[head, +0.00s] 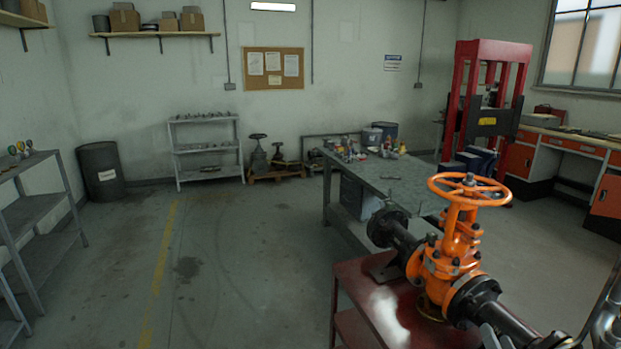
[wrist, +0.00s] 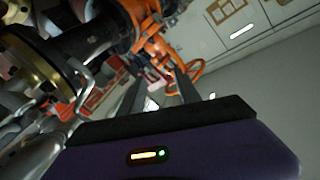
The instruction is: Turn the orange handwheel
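The orange handwheel (head: 470,186) sits level on top of an orange gate valve (head: 440,264) in the head view. The valve joins black flanged pipes and stands on a dark red bench (head: 375,300). In the wrist view the orange valve (wrist: 150,47) is at upper centre, and part of the orange handwheel (wrist: 197,72) shows as a curved rim beyond my fingers. My gripper (wrist: 160,88) shows two dark fingers with a gap between them, open and empty. The handwheel is ahead of the fingertips and looks apart from them. I cannot clearly make out the gripper in the head view.
A grey worktable (head: 400,180) with clutter stands behind the valve. A red press frame (head: 490,95) is at the back right. Grey shelves (head: 35,200) stand at left. The floor at centre left is clear. Black pipe (wrist: 75,40) lies close at upper left in the wrist view.

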